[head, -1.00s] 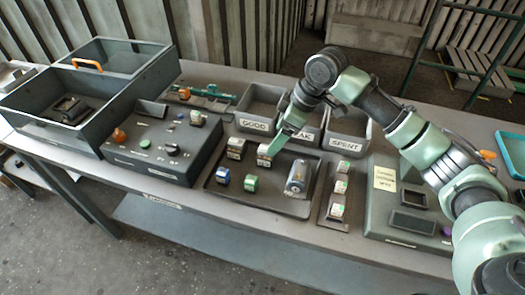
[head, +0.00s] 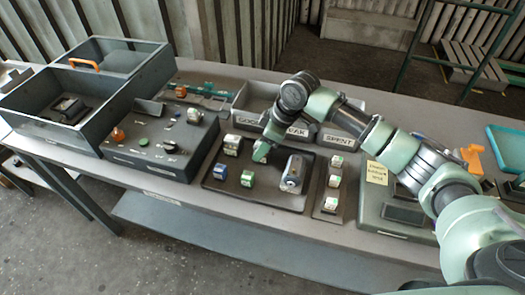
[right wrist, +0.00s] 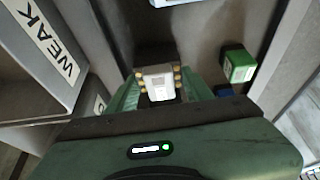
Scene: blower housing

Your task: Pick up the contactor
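What looks like the contactor, a small block with a pale top and brass terminals (right wrist: 160,85), sits between my right gripper's fingers in the right wrist view. My right gripper (head: 262,151) reaches down over the dark tray (head: 252,196) in the head view and hides most of that block. The green fingers are on both sides of the block in the wrist view; I cannot tell whether they touch it. A similar pale block (head: 232,145) stands left of the gripper. My left gripper is not in view.
A blue block (head: 221,172), a green block (head: 247,179) and a grey cylindrical part (head: 292,173) share the tray. A narrow strip with small blocks (head: 333,181) lies to the right.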

